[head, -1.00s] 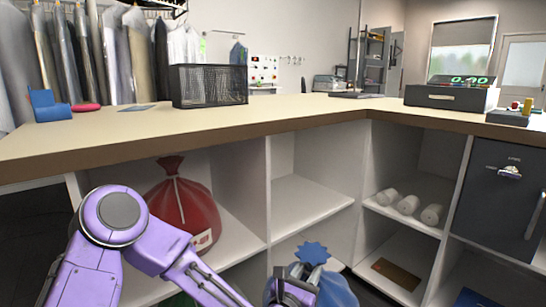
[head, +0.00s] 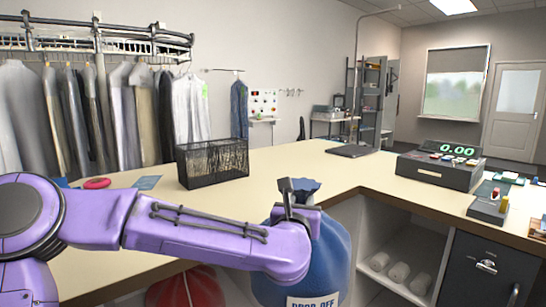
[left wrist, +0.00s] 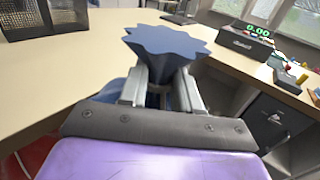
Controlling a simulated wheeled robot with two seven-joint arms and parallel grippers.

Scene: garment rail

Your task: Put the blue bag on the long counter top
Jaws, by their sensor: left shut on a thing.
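The blue bag (head: 318,262) hangs from my left gripper (head: 299,190), with a white "DROP OFF" label low on its front. The gripper is shut on the bag's gathered neck. In the left wrist view the frilled top (left wrist: 165,42) fans out above the fingers (left wrist: 158,85). The bag's body hangs in front of the counter's front edge, its neck near the height of the top. The long counter top (head: 290,160) is pale with a brown edge and runs behind the bag. My right gripper is not in view.
A black mesh basket (head: 212,163) stands on the counter left of the bag. A red item (head: 97,183) lies further left. A cash register (head: 440,168) stands at the right. The top between basket and register is mostly clear. A red bag (head: 182,288) sits on a shelf below.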

